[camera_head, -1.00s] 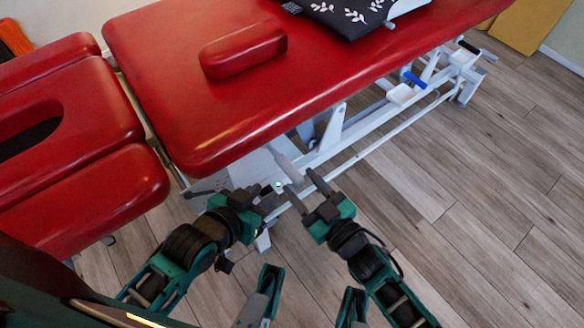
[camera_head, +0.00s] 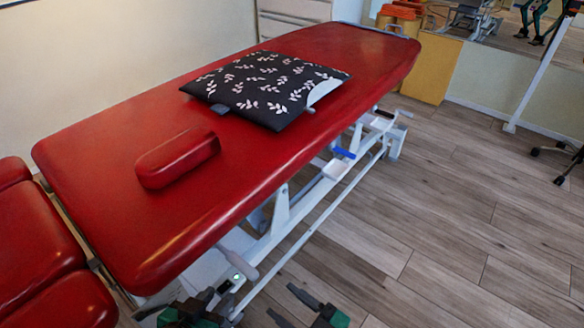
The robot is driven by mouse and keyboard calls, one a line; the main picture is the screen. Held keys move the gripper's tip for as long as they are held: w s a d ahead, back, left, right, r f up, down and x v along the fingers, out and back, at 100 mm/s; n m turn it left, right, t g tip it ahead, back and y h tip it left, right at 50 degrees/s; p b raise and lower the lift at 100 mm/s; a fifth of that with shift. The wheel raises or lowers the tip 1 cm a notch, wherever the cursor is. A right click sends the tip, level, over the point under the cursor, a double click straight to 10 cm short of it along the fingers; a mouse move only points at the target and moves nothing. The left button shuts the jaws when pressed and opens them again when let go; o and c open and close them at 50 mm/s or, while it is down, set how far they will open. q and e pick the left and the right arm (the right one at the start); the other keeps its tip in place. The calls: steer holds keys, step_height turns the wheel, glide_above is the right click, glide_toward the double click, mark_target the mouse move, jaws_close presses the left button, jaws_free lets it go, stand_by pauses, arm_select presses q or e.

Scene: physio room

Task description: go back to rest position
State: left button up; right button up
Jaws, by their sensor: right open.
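My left gripper (camera_head: 218,302) shows at the bottom edge of the head view, low in front of the red treatment table (camera_head: 95,155). Its fingers are small and dark, and I cannot tell whether they are apart. My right gripper (camera_head: 288,304) is to its right, over the wood floor, with its two dark fingers spread and nothing between them. Both grippers are below the table top and apart from what lies on it. The rest of both arms is cut off by the bottom edge.
A red bolster (camera_head: 178,160) and a black leaf-patterned cushion (camera_head: 265,85) lie on the table. The table's white frame (camera_head: 290,215) stands close to both grippers. A mirror (camera_head: 515,25) and orange items (camera_head: 400,12) are at the back.

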steer(key=d+r+m+h, duration=0.2)
steer(key=d+m+h, duration=0.85)
steer(key=d, duration=0.55)
arm_select(q)
steer(key=s+a+r+y+p, duration=0.1)
steer(key=a+r+p, duration=0.2)
steer(key=r+p, duration=0.6)
steer(key=p, duration=0.5)
steer(key=shift+s+r, duration=0.2)
steer(key=shift+r, duration=0.2)
arm_select(e)
step_height(320, 180, up, 10)
steer(key=s+d+h, duration=0.1)
steer(key=d, duration=0.1)
steer(key=shift+s+d+f+h, duration=0.2)
steer(key=shift+s+d+h, duration=0.15)
steer(key=shift+s+d, duration=0.05)
arm_select(q)
steer(key=shift+s+d+f, duration=0.1)
steer(key=shift+d+f, duration=0.05)
arm_select(e)
steer(key=shift+n, duration=0.25)
